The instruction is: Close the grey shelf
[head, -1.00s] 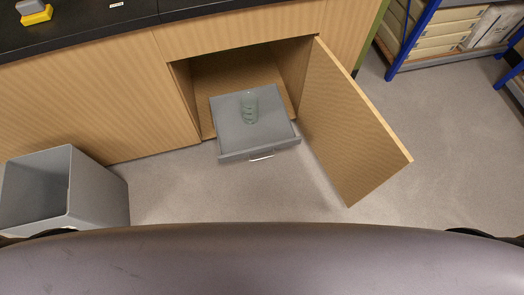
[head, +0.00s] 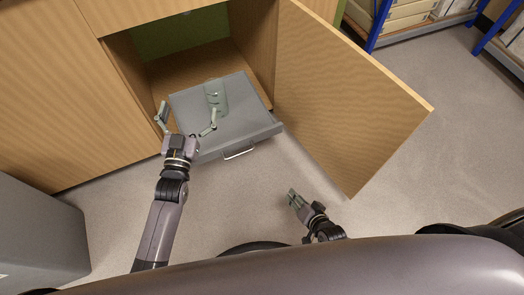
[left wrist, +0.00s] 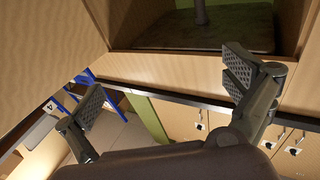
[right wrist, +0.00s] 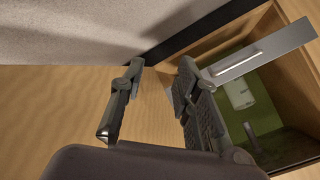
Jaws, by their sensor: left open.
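The grey shelf (head: 244,103) is a drawer-like tray with a silver front handle (head: 239,154). It is pulled out of the open wooden cabinet, and a clear glass jar (head: 216,95) stands on it. My left gripper (head: 187,119) is open and empty, its fingers spread at the shelf's left front corner; I cannot tell whether it touches. My right gripper (head: 292,196) is lower right of the shelf, apart from it, with a gap between its fingers (right wrist: 158,82). The shelf front (right wrist: 265,50) and jar (right wrist: 240,93) also show in the right wrist view.
The cabinet door (head: 345,95) stands wide open right of the shelf, near my right gripper. A grey bin (head: 40,235) is at the lower left. Blue-framed racks (head: 381,20) stand at upper right. The floor before the shelf is clear.

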